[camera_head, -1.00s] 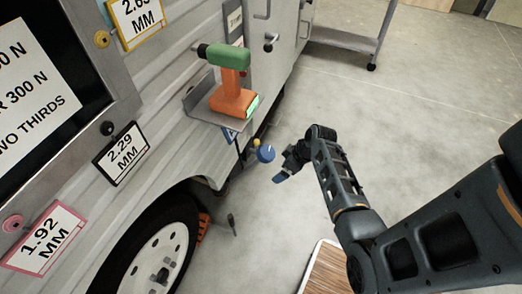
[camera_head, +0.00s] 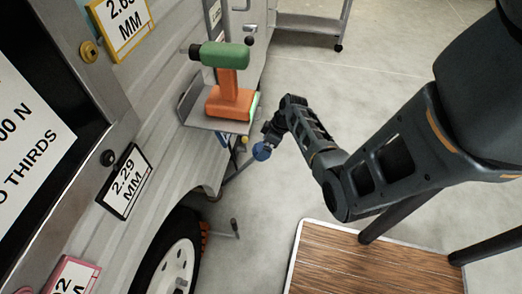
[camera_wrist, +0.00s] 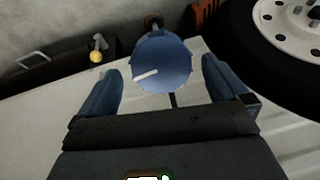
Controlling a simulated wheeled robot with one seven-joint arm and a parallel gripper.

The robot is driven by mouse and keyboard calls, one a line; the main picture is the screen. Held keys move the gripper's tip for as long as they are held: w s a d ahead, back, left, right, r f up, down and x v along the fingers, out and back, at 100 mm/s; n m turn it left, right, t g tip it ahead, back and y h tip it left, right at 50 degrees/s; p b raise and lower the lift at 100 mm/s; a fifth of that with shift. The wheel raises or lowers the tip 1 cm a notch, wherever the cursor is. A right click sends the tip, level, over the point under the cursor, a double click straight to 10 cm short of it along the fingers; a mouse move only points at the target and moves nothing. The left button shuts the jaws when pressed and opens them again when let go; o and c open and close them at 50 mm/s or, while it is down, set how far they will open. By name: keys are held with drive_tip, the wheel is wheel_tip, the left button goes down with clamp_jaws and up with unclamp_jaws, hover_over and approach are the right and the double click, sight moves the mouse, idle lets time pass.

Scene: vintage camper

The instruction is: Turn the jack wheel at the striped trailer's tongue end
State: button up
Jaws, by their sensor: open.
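A round blue wheel or knob (camera_head: 261,152) with a scalloped rim sits low beside the trailer (camera_head: 150,130), below a shelf. In the wrist view the blue wheel (camera_wrist: 165,50) faces me, with a white line on its face pointing to the lower left. My gripper (camera_head: 270,141) is at the wheel in the head view, which partly hides its fingers. In the wrist view my gripper (camera_wrist: 161,70) is open, one blue finger on each side of the wheel. Gaps show on both sides; I cannot tell how deep the wheel sits between the fingers.
A green and orange drill (camera_head: 228,80) stands on the shelf (camera_head: 194,110) above. A small yellow knob (camera_wrist: 96,57) is left of the wheel in the wrist view. The trailer tyre (camera_wrist: 265,55) is at the right there. A wood-topped platform (camera_head: 370,265) stands at the lower right.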

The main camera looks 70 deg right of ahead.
drive_tip(key=shift+x, duration=1.55)
drive_tip(key=shift+r, duration=0.1)
drive_tip(key=shift+c, duration=0.2)
drive_tip(key=c, duration=1)
drive_tip(key=shift+o, duration=0.2)
drive_tip(key=shift+d, duration=0.1)
drive_tip(key=m, duration=0.4)
drive_tip(key=shift+s+d+m+t+y, duration=0.15)
drive_tip(key=shift+m+t, duration=0.1)
drive_tip(key=shift+m, duration=0.7)
drive_tip(key=shift+m+t+y, duration=0.15)
drive_tip(key=shift+m+t, duration=0.1)
drive_tip(key=shift+m, duration=1)
